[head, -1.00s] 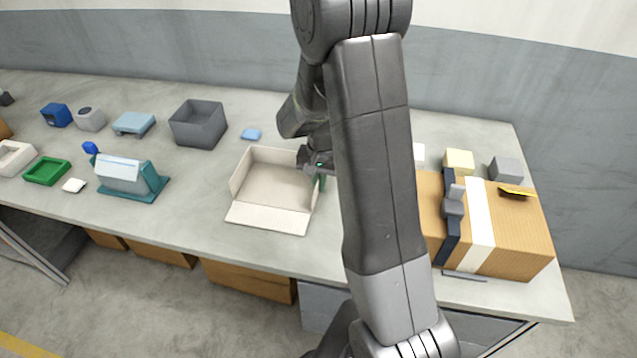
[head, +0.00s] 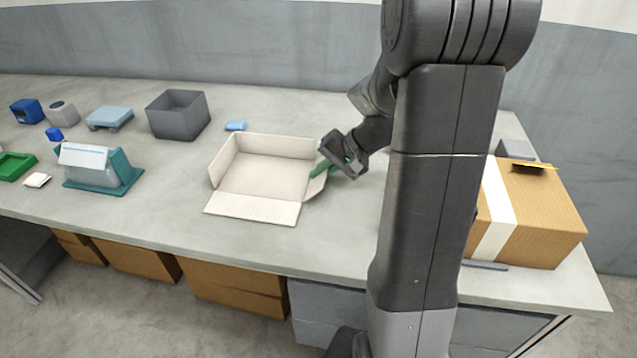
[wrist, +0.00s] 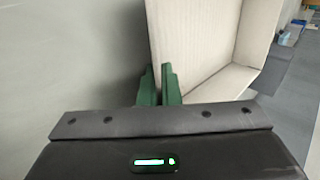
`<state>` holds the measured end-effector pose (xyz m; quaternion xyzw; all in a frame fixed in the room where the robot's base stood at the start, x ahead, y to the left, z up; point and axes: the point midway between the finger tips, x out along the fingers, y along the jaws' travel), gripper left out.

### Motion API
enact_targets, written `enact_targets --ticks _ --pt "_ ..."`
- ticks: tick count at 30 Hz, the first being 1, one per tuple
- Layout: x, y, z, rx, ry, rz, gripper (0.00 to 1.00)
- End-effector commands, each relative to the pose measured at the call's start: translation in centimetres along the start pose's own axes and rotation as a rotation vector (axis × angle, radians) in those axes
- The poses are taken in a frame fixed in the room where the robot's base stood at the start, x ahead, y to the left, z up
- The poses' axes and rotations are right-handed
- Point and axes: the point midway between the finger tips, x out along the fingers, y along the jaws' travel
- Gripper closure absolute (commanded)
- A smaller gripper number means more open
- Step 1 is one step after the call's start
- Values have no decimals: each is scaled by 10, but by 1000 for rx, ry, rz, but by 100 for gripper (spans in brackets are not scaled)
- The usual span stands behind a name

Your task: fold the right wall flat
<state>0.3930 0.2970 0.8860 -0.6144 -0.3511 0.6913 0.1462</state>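A shallow cream box (head: 262,176) stands on the bench in the head view. Its front wall (head: 252,208) lies flat, while its left and back walls stand up. The right wall (head: 316,187) leans outward to the right, partly hidden by my gripper. My gripper (head: 322,169) is at the top edge of that wall, its green fingers close together. The wrist view shows the fingers (wrist: 158,86) with a narrow gap between them and the edge of a cream panel (wrist: 195,40) running down into it. The fingers appear shut on the right wall.
A taped brown carton (head: 535,215) stands at the right, partly behind my arm. A grey bin (head: 178,115) and a small blue item (head: 235,126) are behind the box. A teal stand (head: 103,172) is to the left. Bench space beside the right wall looks clear.

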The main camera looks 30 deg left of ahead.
Motion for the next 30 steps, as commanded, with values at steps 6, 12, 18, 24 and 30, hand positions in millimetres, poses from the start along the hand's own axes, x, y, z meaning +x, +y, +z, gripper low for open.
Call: enact_targets --ticks 6,12,18,24,30 --pt "2 5 0 1 1 -67 100" --pt "0 4 0 1 -1 -90 100" --pt "0 4 0 1 -1 -93 100" --pt "0 4 0 1 -1 -92 91" --pt "0 4 0 2 -2 -91 75"
